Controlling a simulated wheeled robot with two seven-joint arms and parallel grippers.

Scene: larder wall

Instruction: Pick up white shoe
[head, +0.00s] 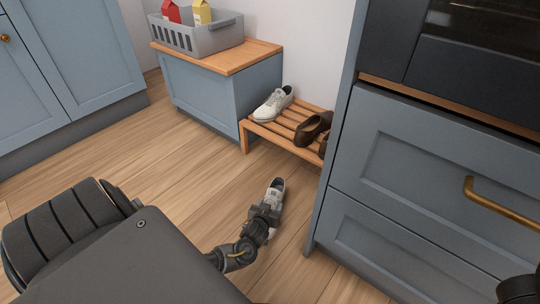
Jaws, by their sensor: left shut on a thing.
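A white shoe (276,187) is at my left gripper (268,207), low over the wooden floor in front of the shoe rack. The left gripper is shut on this shoe and covers part of it. I cannot tell whether the shoe touches the floor. Another white shoe (273,105) stands on the slatted wooden rack (262,132), at its left end. At the lower right edge a dark part shows, but no right gripper fingers are visible.
Brown shoes (313,128) stand on the rack beside the white one. A blue cabinet (430,165) with a brass handle closes off the right. A low blue bench (205,90) carries a grey crate (205,37) with cartons. The floor at left is clear.

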